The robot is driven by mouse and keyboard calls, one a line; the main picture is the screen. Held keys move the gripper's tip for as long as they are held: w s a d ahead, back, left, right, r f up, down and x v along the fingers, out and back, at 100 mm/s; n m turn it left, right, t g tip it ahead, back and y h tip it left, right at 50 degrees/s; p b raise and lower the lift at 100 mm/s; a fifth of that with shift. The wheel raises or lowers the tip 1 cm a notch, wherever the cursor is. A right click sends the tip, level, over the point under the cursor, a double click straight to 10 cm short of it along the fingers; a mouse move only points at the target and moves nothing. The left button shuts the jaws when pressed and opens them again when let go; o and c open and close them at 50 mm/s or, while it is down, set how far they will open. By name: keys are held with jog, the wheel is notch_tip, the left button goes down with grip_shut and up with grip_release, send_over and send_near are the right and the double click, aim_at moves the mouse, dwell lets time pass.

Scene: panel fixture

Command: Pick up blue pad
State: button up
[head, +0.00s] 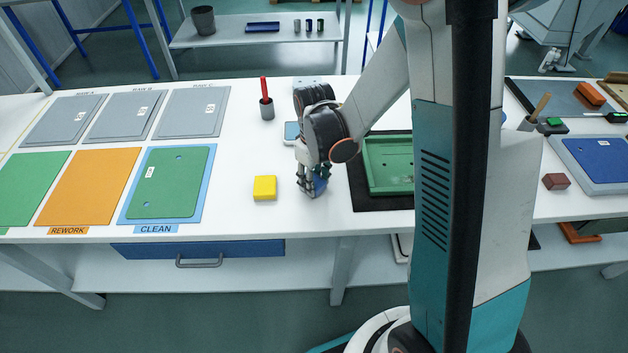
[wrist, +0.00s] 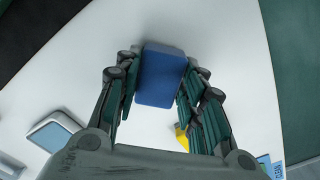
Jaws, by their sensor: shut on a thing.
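The blue pad (wrist: 161,77) is a small block with rounded corners, between the two fingers of my gripper (wrist: 158,95) in the wrist view. The fingers are shut on its two sides. In the head view my gripper (head: 313,184) points down over the white table, right of a yellow block. A bit of the blue pad (head: 320,186) shows there, mostly hidden behind the fingers. I cannot tell whether the pad touches the table.
A yellow block (head: 265,188) lies just left of my gripper; a green tray (head: 388,165) on a black mat is to the right. A cup with a red-handled tool (head: 266,105) stands behind. The green panel (head: 170,182) lies on the CLEAN area at left.

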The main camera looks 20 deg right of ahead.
notch_tip(320, 180, up, 19)
jog(key=p, duration=0.6)
jog(key=shift+p, duration=0.3)
